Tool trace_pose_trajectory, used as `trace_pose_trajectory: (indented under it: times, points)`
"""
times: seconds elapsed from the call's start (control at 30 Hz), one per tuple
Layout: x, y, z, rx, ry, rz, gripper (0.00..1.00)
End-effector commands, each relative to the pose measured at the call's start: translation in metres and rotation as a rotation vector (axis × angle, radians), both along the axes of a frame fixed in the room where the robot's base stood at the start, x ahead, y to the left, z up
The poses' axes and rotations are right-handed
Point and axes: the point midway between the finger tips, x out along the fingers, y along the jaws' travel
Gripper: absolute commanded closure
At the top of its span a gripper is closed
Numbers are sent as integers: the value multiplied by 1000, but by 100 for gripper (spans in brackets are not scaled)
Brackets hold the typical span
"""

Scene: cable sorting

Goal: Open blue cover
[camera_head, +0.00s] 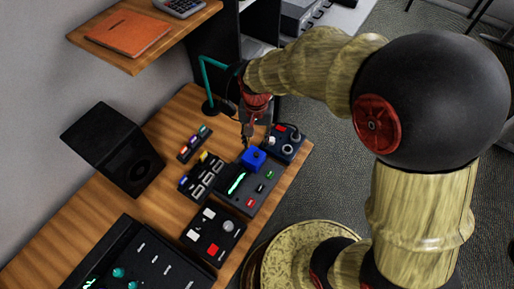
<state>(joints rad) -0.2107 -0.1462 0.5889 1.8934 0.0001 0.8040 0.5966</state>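The blue cover (253,158) is a small bright blue box shape on the top of a dark grey control panel (262,199) on the wooden desk. It looks closed, but its hinge is too small to make out. My gripper (247,140) points down just behind the blue cover, close above the panel's far edge. I cannot tell whether it touches the cover. Its fingers are small and dark here, and the gap between them is unclear.
Several dark button boxes stand around the panel, one with a red display (288,141) close behind at right. A black speaker (116,152) stands at left, and a teal lamp (206,75) behind. A wooden shelf (125,62) overhangs upper left. The desk's right edge is near.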

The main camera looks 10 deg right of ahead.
Motion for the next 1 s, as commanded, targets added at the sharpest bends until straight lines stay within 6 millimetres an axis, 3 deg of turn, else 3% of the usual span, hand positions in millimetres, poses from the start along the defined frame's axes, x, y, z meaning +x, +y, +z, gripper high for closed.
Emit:
trace_pose_trajectory:
  times: [0.53,0.93,1.0]
  points:
    - [-1,0,-71,-1,4,-4,66]
    - [0,0,-77,-1,1,-3,66]
    - [0,0,-77,-1,1,-3,70]
